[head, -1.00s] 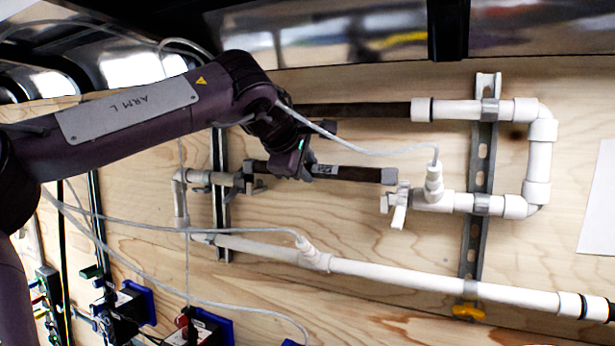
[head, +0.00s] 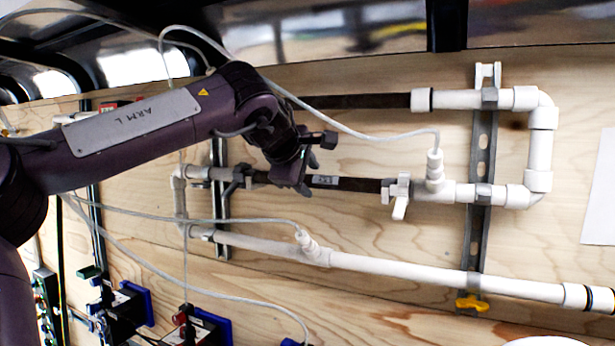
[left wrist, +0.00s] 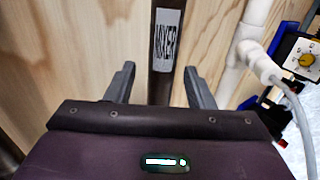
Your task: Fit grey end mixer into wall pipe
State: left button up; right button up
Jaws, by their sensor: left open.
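The mixer (head: 350,184) is a dark tube with a white label and grey ends. It lies in the gap of the wall pipe, between the grey fitting (head: 243,176) on the left and the white valve (head: 399,195) on the right. Its right end meets the valve and lines up with it; its left end reaches the grey fitting, though how deep each end sits I cannot tell. My left gripper (head: 313,163) is open in front of the tube. In the left wrist view its fingers (left wrist: 161,85) stand apart on either side of the labelled tube (left wrist: 160,75). My right gripper is not in view.
A white pipe loop (head: 540,145) on metal rails (head: 481,150) surrounds the gap. A lower white pipe (head: 400,272) runs below it. Thin hoses (head: 370,136) hang near my arm. Blue-framed boxes (head: 130,305) sit lower left.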

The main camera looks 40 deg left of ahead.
pick_arm(q)
jog(key=b+v, duration=0.3)
jog(key=v, duration=0.9)
jog(key=shift+d, duration=0.1)
jog(key=shift+f, duration=0.1)
